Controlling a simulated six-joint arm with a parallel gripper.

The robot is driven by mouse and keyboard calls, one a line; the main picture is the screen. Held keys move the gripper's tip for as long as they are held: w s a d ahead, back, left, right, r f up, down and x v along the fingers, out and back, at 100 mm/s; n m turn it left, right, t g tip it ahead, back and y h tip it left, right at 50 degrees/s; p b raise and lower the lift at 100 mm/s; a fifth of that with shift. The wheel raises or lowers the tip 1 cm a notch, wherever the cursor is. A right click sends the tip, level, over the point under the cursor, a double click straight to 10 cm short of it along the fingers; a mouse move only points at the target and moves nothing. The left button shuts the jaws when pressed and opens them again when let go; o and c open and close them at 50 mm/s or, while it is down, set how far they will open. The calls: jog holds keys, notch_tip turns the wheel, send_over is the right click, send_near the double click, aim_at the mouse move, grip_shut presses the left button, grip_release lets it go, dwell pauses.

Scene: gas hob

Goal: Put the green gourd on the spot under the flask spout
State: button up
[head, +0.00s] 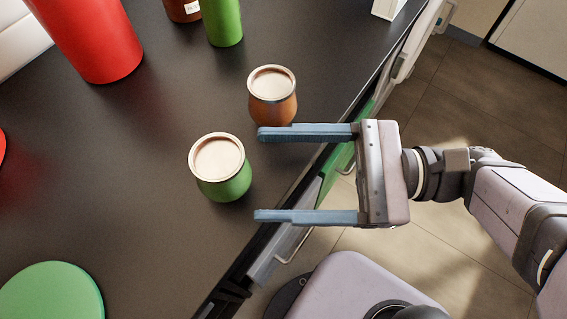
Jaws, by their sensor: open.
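The green gourd (225,186), a round cup with a pale rim and pale filling, stands upright on the dark worktop (130,150). My gripper (258,175) is open and empty. Its two blue fingers point left, and their tips end just to the right of the green gourd, apart from it in the picture. An orange-brown gourd (274,108) stands just beyond the upper finger. A large red cylinder (93,35), perhaps the flask, stands at the upper left, cut off by the frame. No spout, nor the spot under it, can be made out.
A green cylinder (223,22) and a brown one with a label (182,8) stand at the top. A green disc (50,295) lies at bottom left; a red edge (2,145) shows at far left. The worktop edge runs diagonally under my gripper.

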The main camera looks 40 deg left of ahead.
aim_at(223, 174)
jog(key=shift+o, duration=0.4)
